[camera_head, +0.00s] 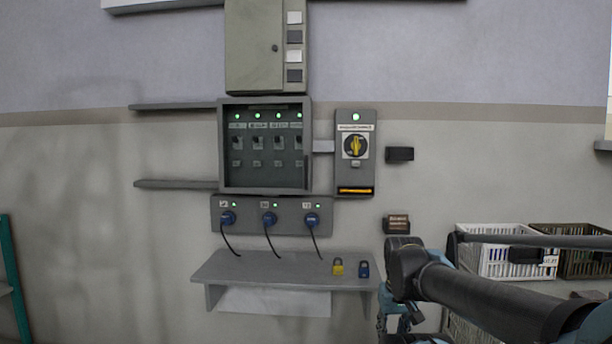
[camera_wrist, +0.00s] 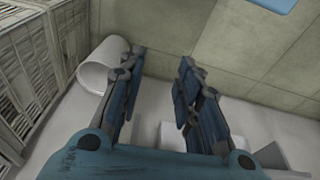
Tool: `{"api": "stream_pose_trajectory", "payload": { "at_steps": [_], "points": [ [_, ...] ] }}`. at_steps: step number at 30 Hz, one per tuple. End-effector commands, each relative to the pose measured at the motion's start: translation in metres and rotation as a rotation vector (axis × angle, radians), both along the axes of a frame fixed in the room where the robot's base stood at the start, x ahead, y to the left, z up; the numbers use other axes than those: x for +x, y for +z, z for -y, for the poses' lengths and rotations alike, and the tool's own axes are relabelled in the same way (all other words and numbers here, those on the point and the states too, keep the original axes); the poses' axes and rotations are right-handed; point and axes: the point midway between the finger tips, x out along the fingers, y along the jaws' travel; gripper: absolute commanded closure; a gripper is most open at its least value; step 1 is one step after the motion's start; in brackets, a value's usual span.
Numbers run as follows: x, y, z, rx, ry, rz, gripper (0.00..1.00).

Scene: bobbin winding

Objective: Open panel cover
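The breaker panel (camera_head: 222,150) is a grey box on the wall in the head view. A dark, tinted see-through cover (camera_head: 265,177) appears to lie across its front, with several switches and green lights showing behind it. Two grey rails, an upper one (camera_head: 175,106) and a lower one (camera_head: 177,184), run left from the box. My gripper (camera_wrist: 162,56) is open and empty in the wrist view, with its two blue fingers apart. In the head view it is low and right of the panel, partly hidden by my arm, well away from the cover.
A rotary switch box (camera_head: 355,184) is right of the panel. Below are three blue plugs with cables (camera_head: 269,218) and a shelf (camera_head: 230,264) with a yellow padlock (camera_head: 338,267) and a blue padlock (camera_head: 364,270). A white crate (camera_head: 480,262) stands at right. The wall left is clear.

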Motion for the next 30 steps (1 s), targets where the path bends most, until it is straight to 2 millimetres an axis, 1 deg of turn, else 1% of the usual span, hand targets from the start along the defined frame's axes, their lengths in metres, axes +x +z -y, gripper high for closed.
{"api": "stream_pose_trajectory", "payload": {
  "at_steps": [6,8,11,14,15,17,18,20,21,23,24,26,27,29,30],
  "points": [
    [0.000,0.000,0.000,0.000,0.000,0.000,0.69],
    [-0.006,0.008,0.000,0.000,0.001,0.011,0.69],
    [0.004,0.027,-0.002,-0.001,0.006,0.018,0.69],
    [0.029,0.063,-0.006,-0.002,0.016,0.027,0.69],
    [0.041,0.082,-0.009,-0.003,0.021,0.033,0.69],
    [0.061,0.113,-0.014,-0.005,0.029,0.041,0.69],
    [0.075,0.134,-0.019,-0.006,0.033,0.047,0.69],
    [0.096,0.165,-0.026,-0.007,0.039,0.058,0.69],
    [0.109,0.185,-0.031,-0.007,0.042,0.065,0.69],
    [0.129,0.215,-0.040,-0.008,0.051,0.074,0.69],
    [0.142,0.234,-0.047,-0.007,0.055,0.080,0.69],
    [0.162,0.263,-0.057,-0.006,0.062,0.090,0.69],
    [0.174,0.281,-0.064,-0.006,0.066,0.097,0.69],
    [0.193,0.309,-0.076,-0.006,0.073,0.107,0.69],
    [0.205,0.326,-0.084,-0.005,0.077,0.113,0.69]
  ]
}}
